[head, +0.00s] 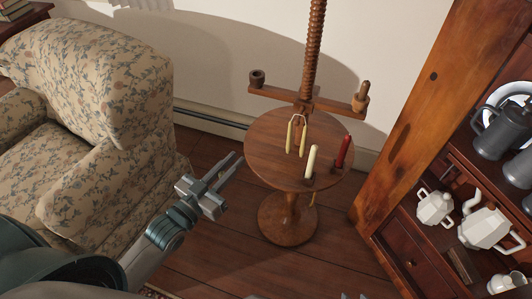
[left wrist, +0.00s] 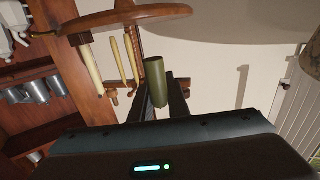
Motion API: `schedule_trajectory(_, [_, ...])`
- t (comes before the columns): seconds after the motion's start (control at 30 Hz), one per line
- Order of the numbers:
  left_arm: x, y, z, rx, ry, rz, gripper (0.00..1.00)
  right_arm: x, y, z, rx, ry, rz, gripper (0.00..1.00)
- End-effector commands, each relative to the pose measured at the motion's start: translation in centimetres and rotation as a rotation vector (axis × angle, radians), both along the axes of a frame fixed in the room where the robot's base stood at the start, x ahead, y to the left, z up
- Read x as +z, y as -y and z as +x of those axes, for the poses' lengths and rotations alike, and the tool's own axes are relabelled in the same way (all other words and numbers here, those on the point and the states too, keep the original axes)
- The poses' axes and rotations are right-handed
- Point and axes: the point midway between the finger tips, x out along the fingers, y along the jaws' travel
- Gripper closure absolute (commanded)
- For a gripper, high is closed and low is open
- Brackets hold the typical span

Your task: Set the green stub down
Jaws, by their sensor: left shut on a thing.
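The green stub (left wrist: 157,84) is a short olive-green cylinder between the two dark fingers of my left gripper in the left wrist view. My left gripper (head: 230,170) is shut on it. In the head view the gripper is in the air at the left of the round wooden table (head: 262,158), apart from its top. I cannot make out the stub in the head view. The table also shows upside down in the left wrist view (left wrist: 150,14). Small grey tips at the bottom edge of the head view may be my right gripper; its jaws do not show clearly.
A cream candle (head: 311,162) and a red candle (head: 343,152) stand on the table's right side. Two pale yellow candles (head: 290,138) hang joined above it. A wooden crossbar (head: 318,102) spans the back. A floral armchair (head: 110,90) is left; shelves with teapots (head: 485,228) are right.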

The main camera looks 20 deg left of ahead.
Motion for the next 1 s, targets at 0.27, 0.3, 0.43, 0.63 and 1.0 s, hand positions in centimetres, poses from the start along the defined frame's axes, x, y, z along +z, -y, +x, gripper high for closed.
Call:
schedule_trajectory(0.27, [-0.5,-0.2,-0.3,0.007,-0.001,0.002,1.0,0.5,0.1,-0.3,0.002,-0.002,0.0,0.69])
schedule_trajectory(0.3, [-0.5,-0.2,-0.2,0.007,-0.001,0.002,1.0,0.5,0.1,-0.3,0.002,-0.002,0.0,0.69])
schedule_trajectory(0.43, [-0.5,-0.2,-0.2,0.006,-0.001,0.002,1.0,0.4,0.1,-0.2,0.002,-0.002,0.0,0.69])
schedule_trajectory(0.63, [-0.4,0.0,0.4,0.007,0.001,0.002,1.0,0.4,0.0,-0.2,0.001,-0.001,0.0,0.69])
schedule_trajectory(1.0, [-0.4,1.9,6.5,0.006,0.001,0.001,1.0,0.4,-0.2,0.0,0.002,0.01,0.008,0.69])
